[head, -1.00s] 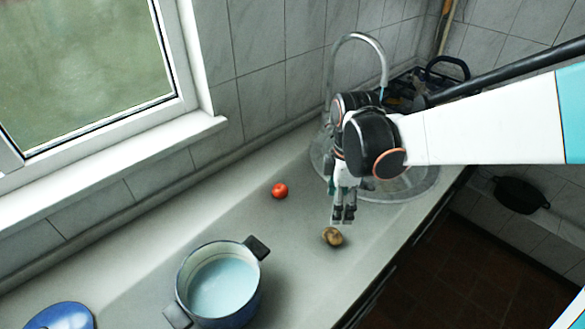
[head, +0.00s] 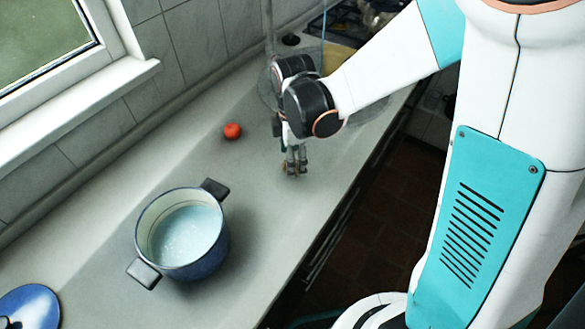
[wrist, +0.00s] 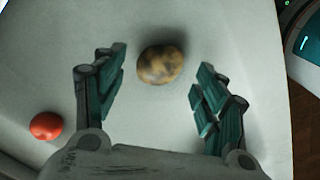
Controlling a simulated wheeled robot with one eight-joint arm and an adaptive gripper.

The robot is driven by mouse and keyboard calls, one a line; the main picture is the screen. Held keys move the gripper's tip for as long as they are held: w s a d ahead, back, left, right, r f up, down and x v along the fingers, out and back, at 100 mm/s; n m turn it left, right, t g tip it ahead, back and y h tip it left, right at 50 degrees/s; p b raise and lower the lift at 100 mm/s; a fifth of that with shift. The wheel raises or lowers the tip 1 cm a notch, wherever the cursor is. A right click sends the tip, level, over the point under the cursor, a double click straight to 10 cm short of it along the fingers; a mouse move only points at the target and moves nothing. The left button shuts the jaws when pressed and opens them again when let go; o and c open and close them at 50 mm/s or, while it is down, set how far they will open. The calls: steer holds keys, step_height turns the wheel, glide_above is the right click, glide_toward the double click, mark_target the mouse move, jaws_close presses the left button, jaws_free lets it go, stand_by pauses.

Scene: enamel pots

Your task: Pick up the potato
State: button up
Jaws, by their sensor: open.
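The potato (wrist: 161,64) is brown and mottled and lies on the grey counter. In the wrist view it sits ahead of my gripper (wrist: 159,88), roughly centred between the two open teal fingers and a little past their tips. The fingers do not touch it. In the head view my gripper (head: 293,172) points down low over the counter, and the potato is mostly hidden behind the fingers.
A red tomato (head: 232,131) lies to the left of my gripper; it also shows in the wrist view (wrist: 46,126). A blue pot (head: 210,258) with pale liquid stands nearer, and a blue lid (head: 40,304) lies at the lower left. The counter (head: 262,230) is clear between pot and front edge.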

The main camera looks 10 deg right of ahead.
step_height(320, 180, down, 3)
steer(key=shift+w+b, duration=0.1)
steer(key=shift+b, duration=0.35)
steer(key=shift+r, duration=0.1)
steer(key=c, duration=1.2)
steer(key=shift+r, duration=0.1)
